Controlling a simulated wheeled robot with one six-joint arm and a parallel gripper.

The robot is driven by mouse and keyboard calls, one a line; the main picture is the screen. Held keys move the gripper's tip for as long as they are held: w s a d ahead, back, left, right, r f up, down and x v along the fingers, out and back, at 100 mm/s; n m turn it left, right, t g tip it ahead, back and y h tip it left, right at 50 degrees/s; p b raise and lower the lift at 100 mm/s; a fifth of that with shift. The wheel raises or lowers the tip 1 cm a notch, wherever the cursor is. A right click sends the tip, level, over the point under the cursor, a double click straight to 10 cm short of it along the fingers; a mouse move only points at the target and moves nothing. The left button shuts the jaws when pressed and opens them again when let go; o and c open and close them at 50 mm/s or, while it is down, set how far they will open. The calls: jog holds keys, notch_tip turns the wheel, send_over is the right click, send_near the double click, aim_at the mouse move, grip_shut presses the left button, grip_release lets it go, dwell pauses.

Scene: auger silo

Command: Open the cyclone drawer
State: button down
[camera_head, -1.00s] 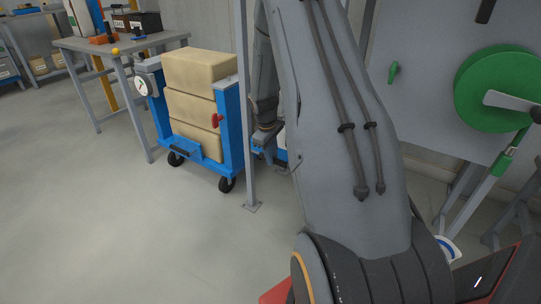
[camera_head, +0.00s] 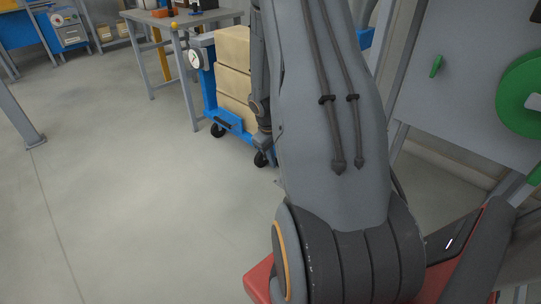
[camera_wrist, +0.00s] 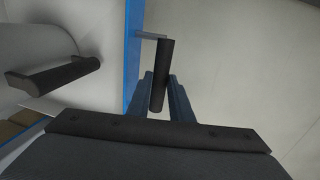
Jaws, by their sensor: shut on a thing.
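In the wrist view my gripper (camera_wrist: 161,92) is shut on a dark cylindrical handle (camera_wrist: 162,62), which passes between its two fingers. A short pale post joins the handle's far end to a blue upright edge (camera_wrist: 133,45). I cannot tell for sure whether this belongs to the cyclone drawer, as no label shows. A second dark bar handle (camera_wrist: 55,76) sits on a pale surface to the left, apart from my gripper. In the head view my arm hides the held handle and the fingertips.
In the head view a blue cart (camera_head: 209,80) with stacked tan boxes (camera_head: 233,85) stands behind my arm. A grey table (camera_head: 190,18) is beyond it. A grey panel with a green wheel (camera_head: 520,95) is at right.

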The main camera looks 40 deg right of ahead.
jog(key=shift+a, duration=0.25)
jog(key=c, duration=1.6)
grip_release()
jog(key=r+p, duration=0.1)
jog(key=r, duration=0.1)
jog(key=a+r, duration=0.1)
jog(key=r, duration=0.2)
jog(key=r+p, duration=0.1)
jog(key=r, duration=0.1)
jog(key=shift+s+a+r+p, duration=0.1)
jog(key=shift+a+r+p, duration=0.2)
jog(key=shift+r, duration=0.05)
